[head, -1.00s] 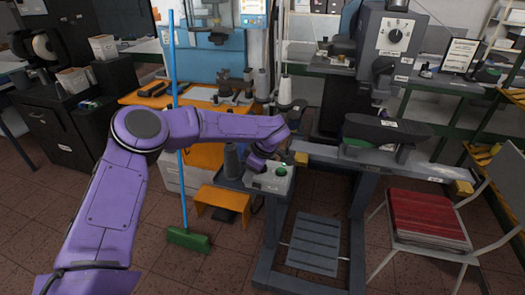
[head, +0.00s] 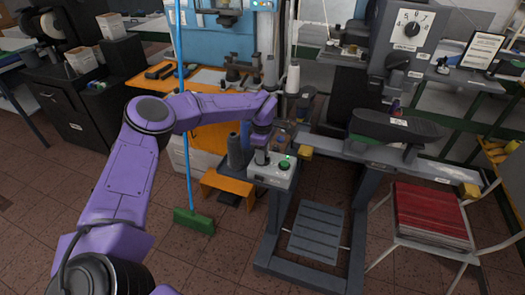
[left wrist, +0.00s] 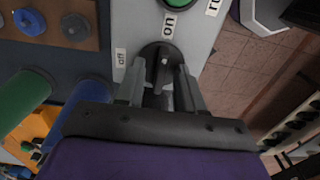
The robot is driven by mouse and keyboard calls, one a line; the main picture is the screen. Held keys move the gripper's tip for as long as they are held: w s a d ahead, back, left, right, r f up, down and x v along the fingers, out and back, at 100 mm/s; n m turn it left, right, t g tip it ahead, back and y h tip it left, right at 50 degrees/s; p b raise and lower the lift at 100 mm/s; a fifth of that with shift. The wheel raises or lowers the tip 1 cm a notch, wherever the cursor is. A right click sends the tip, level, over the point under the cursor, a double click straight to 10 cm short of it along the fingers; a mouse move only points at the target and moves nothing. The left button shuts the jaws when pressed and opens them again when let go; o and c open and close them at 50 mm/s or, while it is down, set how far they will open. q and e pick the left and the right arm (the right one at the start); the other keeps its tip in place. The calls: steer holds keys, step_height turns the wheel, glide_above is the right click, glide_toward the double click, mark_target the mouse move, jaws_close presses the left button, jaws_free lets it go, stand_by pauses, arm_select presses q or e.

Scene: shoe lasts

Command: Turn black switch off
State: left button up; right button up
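The black switch (left wrist: 162,62) is a round knob with a raised handle on a grey control box (head: 285,180). In the left wrist view its handle points up toward the "on" label (left wrist: 170,22). The "off" label (left wrist: 120,58) is to its left. My left gripper (left wrist: 161,72) has its fingers on both sides of the handle, with small gaps seeming to show, so it looks open. In the head view my left gripper (head: 262,143) is just above the switch (head: 261,157). My right gripper is not in view.
A green button (head: 284,164) is beside the switch on the box. Dark spools (head: 235,152) stand close to its left. A blue-handled broom (head: 193,220) leans in front of the orange bench. A chair with a red seat (head: 430,215) stands at right.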

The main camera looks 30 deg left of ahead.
arm_select(q)
steer(key=shift+w+f, duration=0.25)
steer(key=shift+w, duration=0.05)
steer(key=shift+s+r, duration=0.2)
steer(key=shift+s, duration=0.05)
steer(key=shift+c, duration=1.2)
steer(key=shift+s+r, duration=0.15)
steer(key=shift+s, duration=0.05)
jaws_close()
